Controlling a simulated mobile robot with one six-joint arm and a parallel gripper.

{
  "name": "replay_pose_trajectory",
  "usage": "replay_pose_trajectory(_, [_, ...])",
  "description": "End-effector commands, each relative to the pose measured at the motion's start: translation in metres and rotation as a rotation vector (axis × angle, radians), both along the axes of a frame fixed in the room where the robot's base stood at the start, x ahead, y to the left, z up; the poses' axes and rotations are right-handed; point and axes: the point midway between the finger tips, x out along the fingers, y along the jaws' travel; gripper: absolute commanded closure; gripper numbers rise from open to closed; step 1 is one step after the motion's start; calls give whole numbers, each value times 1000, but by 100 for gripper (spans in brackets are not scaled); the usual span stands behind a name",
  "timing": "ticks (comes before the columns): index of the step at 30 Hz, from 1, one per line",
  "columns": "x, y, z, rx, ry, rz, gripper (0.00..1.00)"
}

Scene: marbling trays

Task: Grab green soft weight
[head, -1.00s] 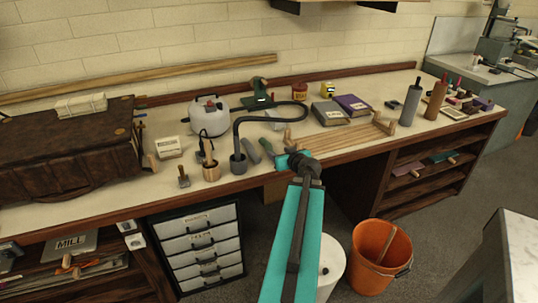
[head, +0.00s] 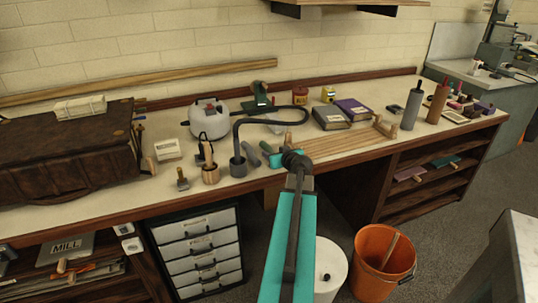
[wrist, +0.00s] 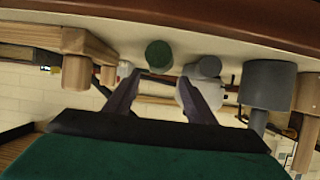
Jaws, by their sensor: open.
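The green soft weight is a dark green cylinder (wrist: 158,55) near the bench edge. In the wrist view, which looks upside down, its round end faces me, ahead of and between my open fingers. My gripper (wrist: 158,80) is empty, with a gap to the weight.
A grey cylinder (wrist: 208,66) lies beside the green one. A grey pot (head: 238,167) with a black hose stands left of them. A wooden rack (head: 345,142) lies to the right. A brown case (head: 65,150) fills the left end.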

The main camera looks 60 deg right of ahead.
Motion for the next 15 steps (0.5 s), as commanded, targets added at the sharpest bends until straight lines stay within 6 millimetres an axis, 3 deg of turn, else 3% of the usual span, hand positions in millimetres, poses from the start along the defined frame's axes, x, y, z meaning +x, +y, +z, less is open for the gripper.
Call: replay_pose_trajectory(15, [10,-8,-5,0,-1,-1,50])
